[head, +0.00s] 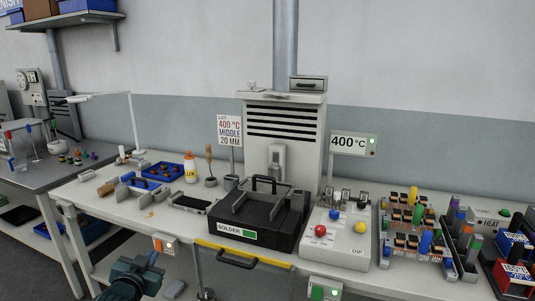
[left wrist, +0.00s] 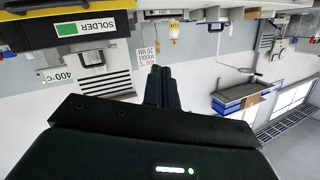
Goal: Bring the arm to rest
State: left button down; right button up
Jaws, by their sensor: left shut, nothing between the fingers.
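My left gripper (head: 150,262) is low in the head view, in front of the workbench and below its front edge. It touches nothing that I can see. In the left wrist view, which is upside down, its two dark fingers (left wrist: 162,88) lie close together, shut and empty. My right gripper is in neither view.
The bench (head: 110,207) carries a black solder pot (head: 285,225), a white button box (head: 337,240), a blue tray (head: 165,171) and several connectors at the right. A yellow-edged handle (head: 240,257) and small boxes jut from its front edge. A grey side table (head: 60,177) stands left.

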pick_arm(q)
jog(key=s+d+f+g+h, duration=0.2)
jog(key=s+d+f, duration=0.6)
jog(key=s+f, duration=0.45)
jog(key=s+d+f+g, duration=0.1)
jog(key=s+d, duration=0.2)
jog(key=s, duration=0.7)
jog(key=s+d+f+g+h, duration=0.1)
jog(key=s+d, duration=0.3)
jog(key=s, duration=0.6)
jog(key=shift+s+d+f+g+h, duration=0.2)
jog(key=shift+d+f+g+h, duration=0.1)
jog(key=shift+f+g, duration=0.2)
